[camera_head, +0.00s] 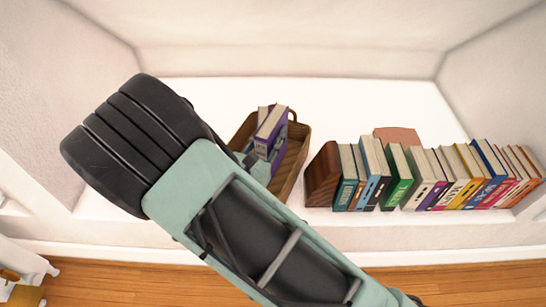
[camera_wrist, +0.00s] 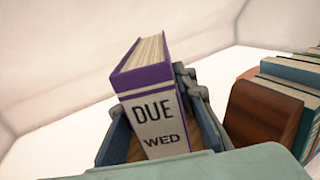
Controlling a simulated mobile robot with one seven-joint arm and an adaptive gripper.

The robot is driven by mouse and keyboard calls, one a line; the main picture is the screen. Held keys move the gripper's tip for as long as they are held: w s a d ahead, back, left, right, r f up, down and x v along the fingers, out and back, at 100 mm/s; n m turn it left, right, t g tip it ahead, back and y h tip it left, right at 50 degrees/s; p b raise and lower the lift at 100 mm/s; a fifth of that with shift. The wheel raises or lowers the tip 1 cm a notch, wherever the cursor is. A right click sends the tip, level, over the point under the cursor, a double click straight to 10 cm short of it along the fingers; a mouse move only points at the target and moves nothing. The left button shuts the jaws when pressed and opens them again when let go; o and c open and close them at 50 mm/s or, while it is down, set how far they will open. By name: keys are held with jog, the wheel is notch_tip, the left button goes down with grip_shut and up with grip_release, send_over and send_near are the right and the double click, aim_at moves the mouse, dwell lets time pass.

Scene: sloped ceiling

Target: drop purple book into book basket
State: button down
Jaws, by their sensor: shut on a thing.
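A purple book (camera_head: 278,143) stands upright in my gripper (camera_head: 267,152), over or inside the wooden book basket (camera_head: 297,164). The gripper is shut on it. In the wrist view the book (camera_wrist: 152,100) shows its pale spine with "DUE WED" and its page edges on top, with a gripper finger (camera_wrist: 188,85) along its right side. The basket is brown, with its right and back rims visible in the head view. My arm hides its left front part. I cannot tell whether the book touches the basket floor.
Just right of the basket is a wooden bookend (camera_head: 323,176), then a row of several upright books (camera_head: 418,180). Another reddish-brown wooden piece (camera_head: 398,135) stands behind the row. The white ledge (camera_head: 330,100) behind the basket is clear.

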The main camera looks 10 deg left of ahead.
jog(key=shift+f+b, duration=1.2)
jog(key=shift+f, duration=3.2)
jog(key=shift+f+b, duration=0.4)
jog(key=shift+f, duration=0.2)
jog(key=c, duration=1.6)
grip_release()
jog(key=shift+s+f, duration=0.1)
jog(key=shift+f, duration=0.1)
jog(key=shift+r, duration=0.1)
